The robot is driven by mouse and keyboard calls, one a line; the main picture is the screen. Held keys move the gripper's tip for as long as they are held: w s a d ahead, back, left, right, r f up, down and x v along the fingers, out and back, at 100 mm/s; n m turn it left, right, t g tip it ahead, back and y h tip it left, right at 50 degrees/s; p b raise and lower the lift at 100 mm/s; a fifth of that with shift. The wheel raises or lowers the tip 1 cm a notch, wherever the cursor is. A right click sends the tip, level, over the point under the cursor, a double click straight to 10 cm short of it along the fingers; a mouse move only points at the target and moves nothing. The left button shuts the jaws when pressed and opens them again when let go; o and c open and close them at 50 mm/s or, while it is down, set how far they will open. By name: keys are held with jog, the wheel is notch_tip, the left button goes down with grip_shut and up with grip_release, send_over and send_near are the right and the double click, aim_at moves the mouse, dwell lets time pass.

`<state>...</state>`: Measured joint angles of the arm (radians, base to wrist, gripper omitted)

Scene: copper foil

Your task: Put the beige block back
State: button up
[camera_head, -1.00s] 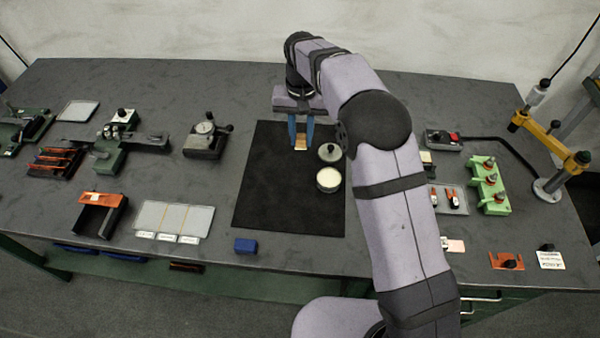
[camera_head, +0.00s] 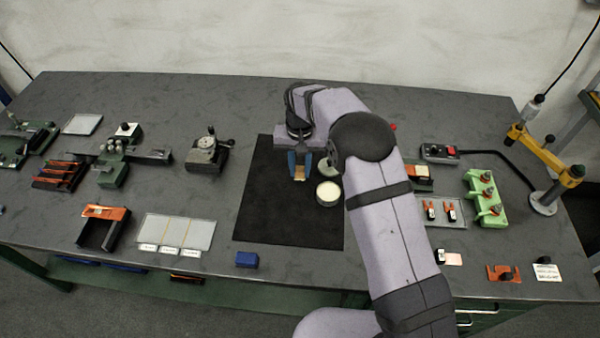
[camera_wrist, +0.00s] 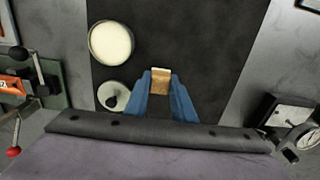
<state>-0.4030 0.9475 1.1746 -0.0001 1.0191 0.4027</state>
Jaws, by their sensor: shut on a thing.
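The beige block (camera_head: 300,174) is small and shows between the blue fingertips of my gripper (camera_head: 300,168), over the black mat (camera_head: 275,222). In the wrist view the block (camera_wrist: 160,80) sits between the blue fingers of my gripper (camera_wrist: 159,88), with its far end sticking out past the tips. My gripper is shut on it. I cannot tell how far the block is above the mat. A round dish with a cream-coloured top (camera_head: 328,192) stands to the right of the block on the mat. Its knobbed lid (camera_wrist: 113,95) lies beside it.
A grey panel with pale labelled sections (camera_head: 178,232) and an orange-topped black holder (camera_head: 103,225) are at the left. A blue block (camera_head: 247,259) lies at the front edge. A green fixture (camera_head: 485,200) is at the right. The front of the mat is clear.

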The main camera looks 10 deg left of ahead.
aim_at(300, 169)
jog(key=shift+f+p, duration=0.4)
jog(key=shift+f, duration=1.05)
jog(key=shift+f, duration=0.2)
jog(key=o, duration=0.9)
jog(key=shift+r, duration=0.15)
notch_tip(300, 169, up, 12)
jog(key=b, duration=0.4)
jog(key=shift+r, duration=0.1)
